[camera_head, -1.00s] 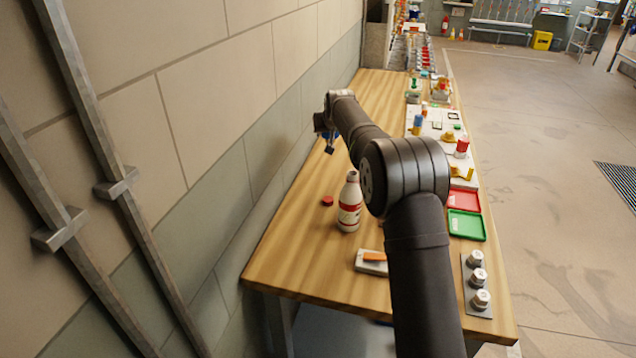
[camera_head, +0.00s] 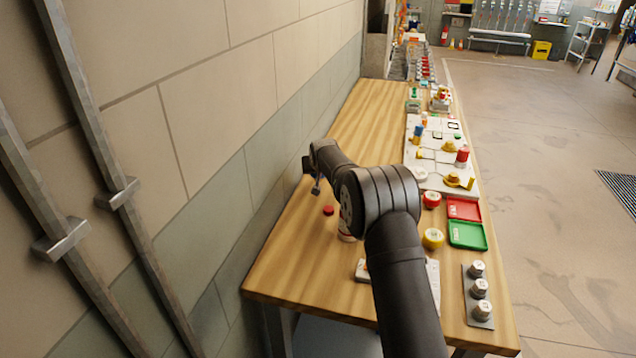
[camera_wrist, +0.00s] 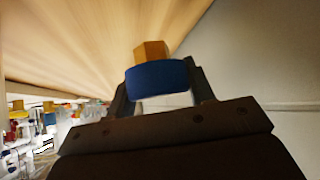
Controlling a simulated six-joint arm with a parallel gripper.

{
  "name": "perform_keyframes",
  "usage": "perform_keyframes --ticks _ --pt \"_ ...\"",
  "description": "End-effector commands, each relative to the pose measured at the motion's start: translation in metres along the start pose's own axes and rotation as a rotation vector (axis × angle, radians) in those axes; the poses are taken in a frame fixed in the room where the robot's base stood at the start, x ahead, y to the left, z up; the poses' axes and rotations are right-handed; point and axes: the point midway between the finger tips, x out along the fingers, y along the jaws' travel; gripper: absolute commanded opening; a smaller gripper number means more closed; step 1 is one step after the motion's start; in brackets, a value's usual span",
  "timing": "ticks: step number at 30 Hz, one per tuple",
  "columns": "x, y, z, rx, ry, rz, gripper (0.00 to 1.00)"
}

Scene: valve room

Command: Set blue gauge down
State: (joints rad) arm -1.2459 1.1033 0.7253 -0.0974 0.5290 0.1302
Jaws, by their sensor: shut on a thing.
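The blue gauge (camera_wrist: 158,78) is between the two fingers of my gripper (camera_wrist: 163,88) in the wrist view. It has a blue round body with a brass hexagonal fitting pointing away from the gripper. My gripper is shut on it, over the wooden bench (camera_wrist: 75,50); I cannot tell the gap between gauge and wood. In the head view my gripper (camera_head: 315,186) hangs at the bench's left side, close to the wall. The gauge cannot be made out clearly there.
A red cap (camera_head: 328,210) lies near my gripper. A bottle (camera_head: 346,232) is mostly hidden behind my arm. Yellow tape (camera_head: 433,238), a red tray (camera_head: 463,209), a green tray (camera_head: 467,235) and a white panel (camera_head: 436,150) fill the right side. The far left bench is clear.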

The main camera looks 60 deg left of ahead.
Motion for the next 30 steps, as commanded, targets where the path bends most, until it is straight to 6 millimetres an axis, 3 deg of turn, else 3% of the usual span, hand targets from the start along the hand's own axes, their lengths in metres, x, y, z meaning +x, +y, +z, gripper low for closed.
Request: perform_keyframes --ticks 9,20,21,23,24,30 --pt "0.031 0.000 0.031 0.000 0.000 -0.001 0.16" --pt "0.034 0.000 0.034 0.000 0.000 0.000 0.16" --pt "0.034 0.000 0.034 0.000 -0.001 0.000 0.55" --pt "0.034 0.000 0.034 0.000 -0.001 0.000 0.66" --pt "0.034 0.000 0.034 0.000 -0.001 0.000 0.70" --pt "0.034 0.000 0.034 0.000 0.000 0.000 0.70"
